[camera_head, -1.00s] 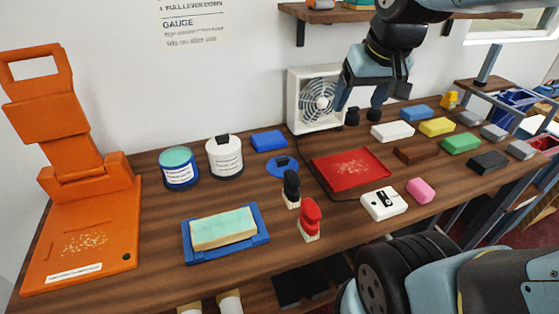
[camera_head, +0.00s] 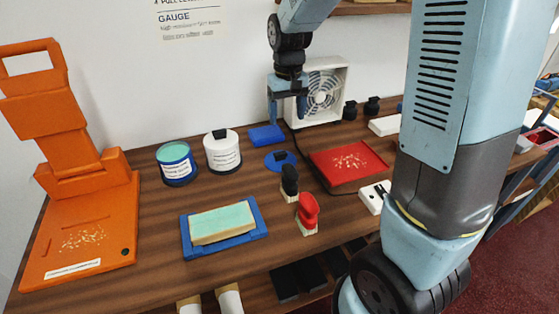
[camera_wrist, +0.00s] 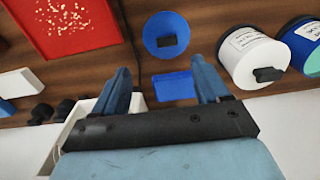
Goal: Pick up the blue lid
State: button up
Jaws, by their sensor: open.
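The blue lid (camera_head: 271,161) is a flat round disc with a small dark knob, lying on the wooden counter in front of a blue block (camera_head: 265,134). In the wrist view the lid (camera_wrist: 153,32) lies beyond my fingertips, with the blue block (camera_wrist: 173,86) between the fingers in the picture. My gripper (camera_head: 287,117) is open and empty above the back of the counter, in front of the fan. It is up and behind the lid, apart from it. Its two blue fingers also show in the wrist view (camera_wrist: 161,68).
A white tin (camera_head: 223,153) and a blue-and-white tin (camera_head: 177,165) stand left of the lid. A black-handled stamp (camera_head: 289,184) and a red one (camera_head: 307,213) stand in front. A red tray (camera_head: 325,168) lies right, a white fan (camera_head: 338,95) behind.

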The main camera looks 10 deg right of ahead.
jog(key=f, duration=0.1)
send_over(281, 155)
jog(key=f, duration=0.5)
jog(key=d+f, duration=0.1)
jog(key=f, duration=0.2)
jog(key=shift+s+f, duration=0.15)
jog(key=shift+f, duration=0.1)
jog(key=shift+w+a+f, duration=0.1)
jog(key=shift+a+f, duration=0.05)
jog(key=shift+f, duration=0.7)
jog(key=shift+w+a+f, duration=0.1)
jog(key=shift+a+f, duration=0.05)
jog(key=shift+f, duration=0.75)
jog(key=shift+w+a+f, duration=0.1)
jog(key=shift+a+f, duration=0.05)
jog(key=shift+f, duration=0.7)
jog(key=c, duration=1.1)
